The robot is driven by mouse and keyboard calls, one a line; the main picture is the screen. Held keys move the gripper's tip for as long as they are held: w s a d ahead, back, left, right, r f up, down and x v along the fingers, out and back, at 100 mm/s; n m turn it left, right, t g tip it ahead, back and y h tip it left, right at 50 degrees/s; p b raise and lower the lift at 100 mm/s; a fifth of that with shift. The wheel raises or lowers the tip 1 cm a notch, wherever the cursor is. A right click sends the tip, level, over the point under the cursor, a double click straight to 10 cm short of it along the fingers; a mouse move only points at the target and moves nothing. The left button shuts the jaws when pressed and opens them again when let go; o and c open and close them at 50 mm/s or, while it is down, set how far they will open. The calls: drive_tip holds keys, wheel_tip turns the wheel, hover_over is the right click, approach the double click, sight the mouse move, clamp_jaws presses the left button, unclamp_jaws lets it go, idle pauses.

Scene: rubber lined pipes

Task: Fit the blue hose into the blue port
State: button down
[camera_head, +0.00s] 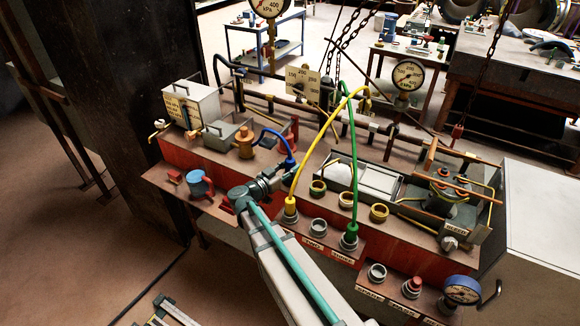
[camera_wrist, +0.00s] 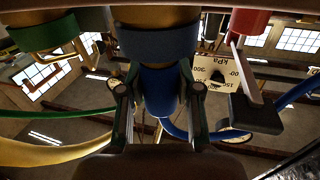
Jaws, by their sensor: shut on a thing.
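The blue hose (camera_head: 275,135) arcs from the back and comes down to my gripper (camera_head: 284,176) left of the yellow hose. In the wrist view its blue end (camera_wrist: 160,90) is between the two fingers of my gripper (camera_wrist: 160,112), which is shut on it. The wrist view looks inverted. There, a wide blue band (camera_wrist: 158,42) with brass-coloured metal above it lies directly past the hose end, probably the blue port. No gap shows between them, but I cannot tell whether the end is seated. The blue port is not clearly visible in the head view.
The yellow hose (camera_head: 301,165) stands close right of my gripper, with the green hose (camera_head: 353,180) further right. A red part (camera_wrist: 250,22) is near in the wrist view.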

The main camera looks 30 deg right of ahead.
drive_tip(key=shift+f, duration=0.2)
drive_tip(key=c, duration=0.7)
unclamp_jaws()
drive_tip(key=shift+a, duration=0.1)
drive_tip(key=v, duration=1.2)
